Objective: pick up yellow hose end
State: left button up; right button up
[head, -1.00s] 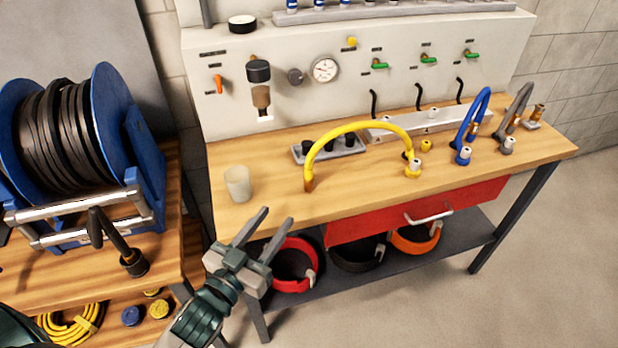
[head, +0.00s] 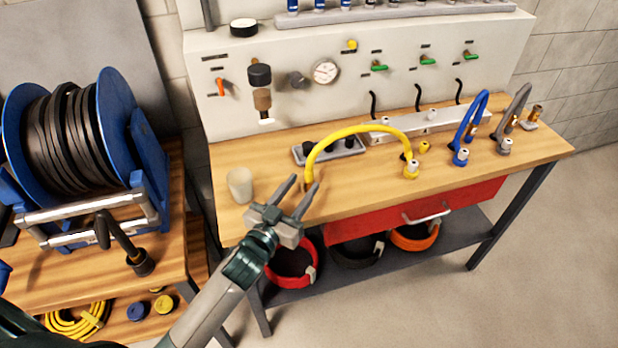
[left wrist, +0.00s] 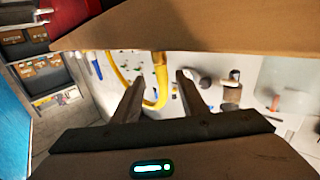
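The yellow hose (head: 358,129) arches over the wooden bench top. My right gripper is not in view.
A pale cup (head: 240,184) stands just left of my left gripper. Blue (head: 474,118) and grey (head: 515,110) hoses stand to the right. A red drawer (head: 400,216) lies under the bench top. A hose reel (head: 128,125) is at left.

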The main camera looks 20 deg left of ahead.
aim_at(307, 177)
pick_arm(q)
jog(key=shift+w, duration=0.15)
jog(key=shift+w+d+p, duration=0.1)
jog(key=shift+w+p, duration=0.35)
jog(key=shift+w, duration=0.2)
jog(key=w, duration=0.1)
jog(key=w+p, duration=0.1)
jog(key=w, duration=0.1)
jog(key=shift+d+f, duration=0.1)
jog(key=shift+d, duration=0.1)
jog(key=shift+w+d+f, duration=0.1)
jog(key=shift+w, duration=0.25)
grip_shut()
